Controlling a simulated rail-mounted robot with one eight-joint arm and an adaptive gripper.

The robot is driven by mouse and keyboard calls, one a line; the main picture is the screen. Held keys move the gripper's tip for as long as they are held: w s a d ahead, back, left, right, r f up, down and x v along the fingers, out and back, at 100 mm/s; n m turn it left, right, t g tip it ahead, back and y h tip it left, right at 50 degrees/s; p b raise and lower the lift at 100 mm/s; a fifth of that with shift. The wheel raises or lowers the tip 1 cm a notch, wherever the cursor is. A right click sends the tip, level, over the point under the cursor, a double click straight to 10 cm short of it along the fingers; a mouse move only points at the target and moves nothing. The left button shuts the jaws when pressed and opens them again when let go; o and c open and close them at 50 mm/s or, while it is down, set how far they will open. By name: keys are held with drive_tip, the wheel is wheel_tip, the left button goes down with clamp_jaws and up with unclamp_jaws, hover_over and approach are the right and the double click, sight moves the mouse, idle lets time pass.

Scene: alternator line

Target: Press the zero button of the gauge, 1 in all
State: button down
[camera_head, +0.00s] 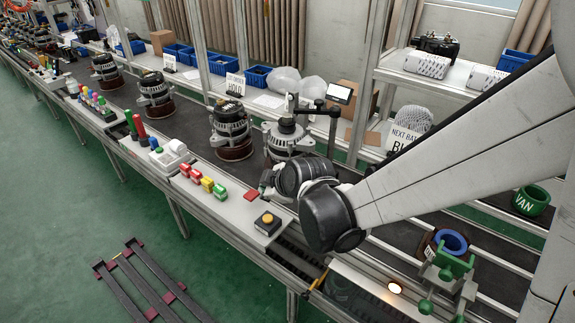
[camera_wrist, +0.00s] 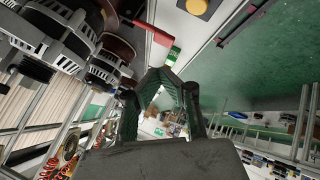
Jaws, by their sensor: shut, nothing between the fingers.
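My gripper (camera_head: 264,184) is low in front of that alternator, partly hidden by my wrist. In the wrist view my gripper (camera_wrist: 160,72) has its dark green fingers together, with nothing between them. A yellow button on a black box (camera_head: 267,221) sits on the bench edge below my gripper; it also shows at the top of the wrist view (camera_wrist: 197,6).
More alternators (camera_head: 231,125) stand to the left on the line. A shelf frame (camera_head: 370,90) rises behind. A green fixture with a blue ring (camera_head: 452,242) is at right.

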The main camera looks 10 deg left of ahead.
sight(268, 219)
wheel_tip(268, 219, down, 8)
drive_tip(key=b, duration=0.5)
drive_tip(key=shift+r+b, duration=0.15)
drive_tip(key=shift+b, duration=0.15)
drive_tip(key=shift+f+b, duration=0.55)
drive_tip(key=shift+f, duration=0.2)
idle(0.7)
drive_tip(key=shift+f+b, duration=0.25)
drive_tip(key=shift+b, duration=0.25)
drive_tip(key=shift+f+b, duration=0.55)
idle(0.7)
drive_tip(key=shift+r, duration=0.1)
drive_tip(key=shift+r+p, duration=0.6)
drive_tip(key=shift+r, duration=0.3)
drive_tip(key=shift+r, duration=0.1)
